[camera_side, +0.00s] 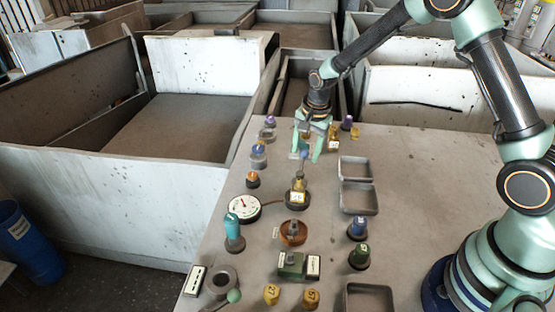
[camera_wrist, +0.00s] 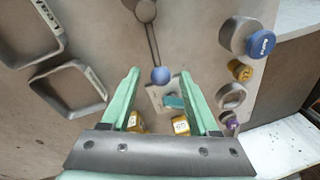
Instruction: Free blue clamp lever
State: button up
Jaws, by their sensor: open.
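The blue clamp lever shows in the wrist view as a blue ball knob (camera_wrist: 160,75) on a thin grey rod, which runs up the picture to a round dark pivot. In the wrist view the knob lies between the fingertips of my gripper (camera_wrist: 160,73), with a visible gap on each side. Whether they are at the knob's height is hard to tell.
A pale plate with a teal piece (camera_wrist: 173,101) and yellow labelled parts lie near the fingers. Grey trays (camera_side: 358,198) stand right of the lever. A dial gauge (camera_side: 243,208), a copper-coloured knob (camera_side: 293,233) and a green-knobbed lever (camera_side: 234,296) stand nearer the front. The right tabletop is clear.

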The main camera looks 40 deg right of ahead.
grip_shut()
dwell(1.4)
